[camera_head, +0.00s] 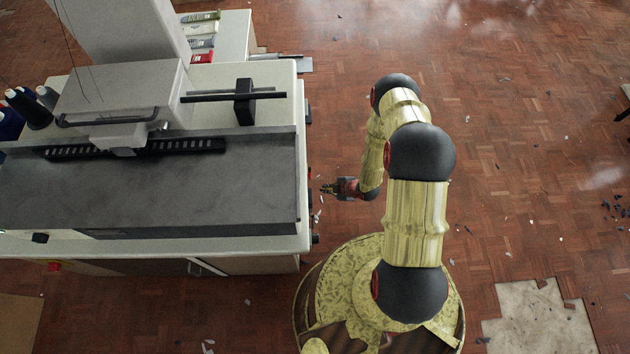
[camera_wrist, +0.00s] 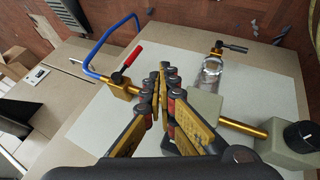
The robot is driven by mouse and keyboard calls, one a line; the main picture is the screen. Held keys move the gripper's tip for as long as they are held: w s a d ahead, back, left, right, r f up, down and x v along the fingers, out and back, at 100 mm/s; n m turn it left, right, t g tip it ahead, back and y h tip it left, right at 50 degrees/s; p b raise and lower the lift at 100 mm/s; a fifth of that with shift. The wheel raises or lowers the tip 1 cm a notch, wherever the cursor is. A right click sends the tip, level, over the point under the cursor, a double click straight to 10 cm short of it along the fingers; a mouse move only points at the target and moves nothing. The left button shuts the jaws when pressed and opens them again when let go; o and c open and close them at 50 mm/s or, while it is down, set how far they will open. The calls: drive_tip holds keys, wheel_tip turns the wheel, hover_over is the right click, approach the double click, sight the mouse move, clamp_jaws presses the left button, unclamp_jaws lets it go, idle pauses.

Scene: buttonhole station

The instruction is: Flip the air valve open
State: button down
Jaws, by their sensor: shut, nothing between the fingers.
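In the wrist view the air valve (camera_wrist: 122,88) is a brass fitting on the left end of a brass pipe, with a blue hose attached. Its red lever (camera_wrist: 131,58) sticks out to the upper right, across the line of the pipe. My gripper (camera_wrist: 162,72) is shut and empty, just right of the red lever and apart from it in the picture. The fingers cover the middle of the pipe. In the head view my gripper (camera_head: 328,188) is beside the right end of the sewing station; the valve cannot be made out there.
Right of my gripper in the wrist view are a clear bowl (camera_wrist: 210,72), a black-handled fitting (camera_wrist: 232,46) and a black knob (camera_wrist: 303,135) on a grey block. The blue hose (camera_wrist: 108,48) loops at upper left. The sewing station (camera_head: 150,185) fills the head view's left; floor right is open.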

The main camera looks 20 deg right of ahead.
sight(310, 174)
drive_tip(key=w+a+f+b, duration=0.3)
drive_tip(key=w+f+b, duration=0.3)
drive_tip(key=w+f, duration=0.2)
drive_tip(key=shift+w, duration=0.4)
drive_tip(key=shift+a, duration=0.1)
